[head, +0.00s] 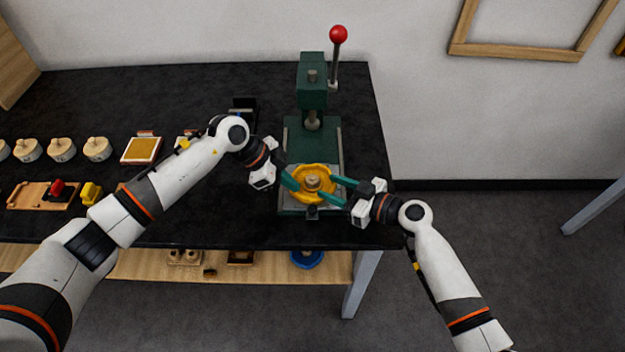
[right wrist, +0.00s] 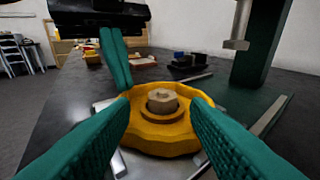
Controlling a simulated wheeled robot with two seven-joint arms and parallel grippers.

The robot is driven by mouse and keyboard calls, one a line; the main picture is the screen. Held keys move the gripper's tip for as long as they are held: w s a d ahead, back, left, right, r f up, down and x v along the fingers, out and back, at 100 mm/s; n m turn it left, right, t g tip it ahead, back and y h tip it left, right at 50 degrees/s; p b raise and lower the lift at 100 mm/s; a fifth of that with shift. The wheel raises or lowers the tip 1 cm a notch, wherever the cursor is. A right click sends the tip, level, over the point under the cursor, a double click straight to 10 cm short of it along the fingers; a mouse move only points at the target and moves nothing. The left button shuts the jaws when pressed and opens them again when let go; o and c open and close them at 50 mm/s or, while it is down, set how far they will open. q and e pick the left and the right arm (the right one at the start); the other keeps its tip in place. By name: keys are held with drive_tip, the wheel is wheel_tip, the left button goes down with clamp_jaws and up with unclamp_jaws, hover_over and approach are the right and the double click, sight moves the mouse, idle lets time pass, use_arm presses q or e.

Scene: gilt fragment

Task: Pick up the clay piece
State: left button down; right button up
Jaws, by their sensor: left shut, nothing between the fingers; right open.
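The clay piece (head: 312,181) is a small tan, round-topped lump in the middle of a yellow scalloped dish (head: 301,195) on the green press. In the right wrist view the clay piece (right wrist: 162,101) sits on a brownish disc in the dish (right wrist: 150,140). My right gripper (head: 328,189) is open, its teal fingers reaching over the dish from the right. In the right wrist view its fingertips (right wrist: 160,106) are on either side of the clay piece, apart from it. My left gripper (head: 293,184) is shut and empty at the dish's left rim; whether it touches is unclear.
The green press (head: 312,95) with a red-knobbed lever stands behind the dish, its ram above the base. Several stamps (head: 61,150), a framed tan pad (head: 141,150) and a wooden board (head: 40,196) lie on the black table left. The table's right edge is close to my right gripper.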

sight(313, 179)
use_arm(q)
drive_tip(key=shift+s+a+f, duration=0.15)
drive_tip(key=shift+f, duration=0.25)
use_arm(e)
drive_tip(key=x, duration=0.5)
drive_tip(key=shift+w+r, duration=0.1)
drive_tip(key=shift+r, duration=0.1)
drive_tip(key=shift+d, duration=0.1)
drive_tip(key=c, duration=0.7)
wheel_tip(313, 179, up, 10)
drive_tip(key=shift+c, duration=0.3)
use_arm(q)
drive_tip(key=shift+w+r, duration=0.2)
drive_tip(key=shift+r, duration=3.1)
